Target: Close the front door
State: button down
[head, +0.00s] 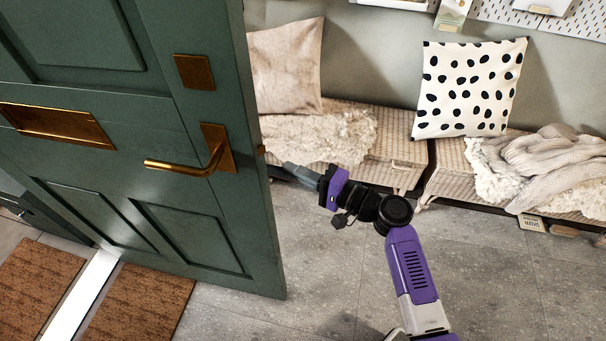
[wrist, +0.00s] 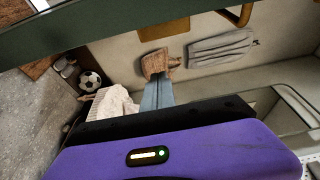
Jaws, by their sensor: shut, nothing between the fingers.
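The green front door (head: 130,188) stands open at the left of the head view, with a brass lever handle (head: 190,168) and a brass letter slot (head: 58,124). My gripper (head: 288,167) is shut and empty, just right of the door's free edge near handle height. A small gap seems to lie between the fingertips and the edge, but contact is hard to tell. In the wrist view the shut fingers (wrist: 158,92) point toward the dark green door edge (wrist: 110,32) across the top.
Wicker benches (head: 400,150) with cushions, fleeces and a knitted throw (head: 555,155) line the wall. Brown doormats (head: 140,305) lie by a pale threshold strip (head: 85,295). Grey tile floor (head: 470,260) is clear at front right. A football (wrist: 89,81) shows in the wrist view.

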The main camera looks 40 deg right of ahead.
jog(key=shift+w+a+p, duration=0.3)
jog(key=shift+w+a, duration=0.1)
jog(key=shift+a, duration=0.45)
jog(key=shift+w+a+p, duration=0.3)
jog(key=shift+w+a, duration=0.15)
jog(key=shift+a, duration=0.35)
jog(key=shift+w+a+p, duration=0.3)
jog(key=shift+w+a, duration=0.1)
jog(key=shift+a, duration=0.45)
